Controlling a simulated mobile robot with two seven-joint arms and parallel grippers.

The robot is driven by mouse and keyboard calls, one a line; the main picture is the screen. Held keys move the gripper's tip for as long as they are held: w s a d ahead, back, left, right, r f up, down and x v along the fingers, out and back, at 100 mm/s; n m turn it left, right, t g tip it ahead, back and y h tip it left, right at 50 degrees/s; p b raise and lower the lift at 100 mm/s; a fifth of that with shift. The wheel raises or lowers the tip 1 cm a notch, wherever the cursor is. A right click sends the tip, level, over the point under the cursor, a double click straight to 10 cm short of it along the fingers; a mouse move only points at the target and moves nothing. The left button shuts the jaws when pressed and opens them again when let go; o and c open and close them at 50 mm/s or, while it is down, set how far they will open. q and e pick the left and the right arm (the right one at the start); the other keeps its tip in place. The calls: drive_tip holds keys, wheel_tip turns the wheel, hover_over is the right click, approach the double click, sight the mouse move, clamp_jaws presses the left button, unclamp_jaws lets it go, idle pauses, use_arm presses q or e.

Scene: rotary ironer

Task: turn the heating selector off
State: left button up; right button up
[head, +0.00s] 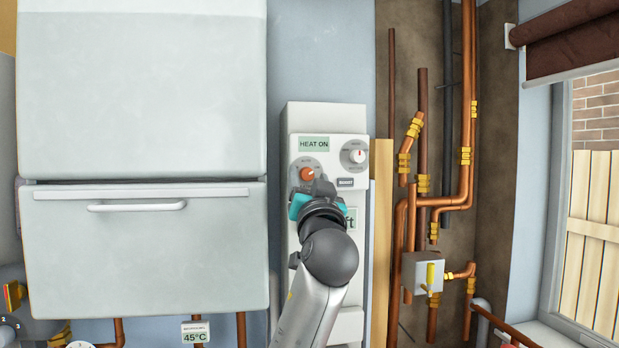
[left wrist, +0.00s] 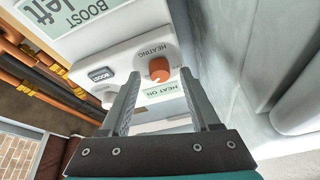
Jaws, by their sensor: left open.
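The heating selector (head: 306,174) is a round orange knob on the white control panel (head: 330,150). A small display (head: 314,144) above it reads "HEAT ON". My left gripper (head: 315,190) is just below the knob in the head view, its teal part near the panel. In the left wrist view the open fingers (left wrist: 159,78) stand on either side of the orange knob (left wrist: 160,69), with gaps visible. I cannot tell whether the fingertips reach past its face. The word "HEATING" shows beside it. My right gripper is not in view.
A second dial (head: 356,156) and a BOOST button (head: 345,183) sit to the right on the panel. A large white appliance with a handle (head: 137,206) stands left. Copper pipes (head: 466,120) run to the right. A "45°C" label (head: 195,333) is low down.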

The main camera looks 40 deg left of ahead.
use_arm(q)
clamp_jaws()
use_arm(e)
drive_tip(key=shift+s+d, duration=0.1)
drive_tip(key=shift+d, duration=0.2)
use_arm(q)
drive_tip(key=shift+f, duration=0.1)
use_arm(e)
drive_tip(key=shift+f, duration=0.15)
